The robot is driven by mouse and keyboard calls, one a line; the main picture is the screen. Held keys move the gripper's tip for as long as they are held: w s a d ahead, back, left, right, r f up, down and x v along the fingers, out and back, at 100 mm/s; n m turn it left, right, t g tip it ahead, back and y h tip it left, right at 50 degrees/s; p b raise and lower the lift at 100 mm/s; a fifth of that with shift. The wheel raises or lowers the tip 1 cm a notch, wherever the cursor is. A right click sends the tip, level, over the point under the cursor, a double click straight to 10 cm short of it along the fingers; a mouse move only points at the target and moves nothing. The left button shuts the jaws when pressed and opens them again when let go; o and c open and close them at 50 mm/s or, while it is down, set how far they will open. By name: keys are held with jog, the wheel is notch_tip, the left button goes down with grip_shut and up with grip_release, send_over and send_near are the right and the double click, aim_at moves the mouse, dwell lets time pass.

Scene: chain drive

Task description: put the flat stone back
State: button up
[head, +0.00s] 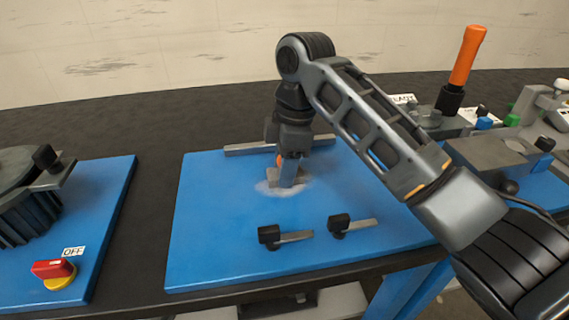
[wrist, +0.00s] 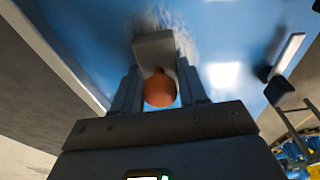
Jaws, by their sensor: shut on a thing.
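The flat stone looks like a grey block (head: 287,178) with an orange knob, low over a pale, smeared patch on the blue board (head: 215,230). In the wrist view the grey block (wrist: 153,48) lies beyond the round orange knob (wrist: 159,90). My gripper (head: 290,165) points down, shut on the knob, with one finger on each side of it. It also shows in the wrist view (wrist: 159,88). I cannot tell whether the block touches the board. My fingers partly hide it in the head view.
A grey rail (head: 250,149) stands behind my gripper. A red and yellow OFF switch (head: 54,271) is at the left. An orange-handled tool (head: 466,55) and grey fixtures (head: 510,160) are at the right. The board's left front is clear.

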jog(key=o, duration=1)
jog(key=shift+f, duration=0.1)
jog(key=r, duration=0.4)
jog(key=d+r+p, duration=0.1)
jog(key=r, duration=0.7)
jog(key=shift+w+d+r, duration=0.1)
jog(key=shift+w+d, duration=0.15)
jog(key=shift+d, duration=0.1)
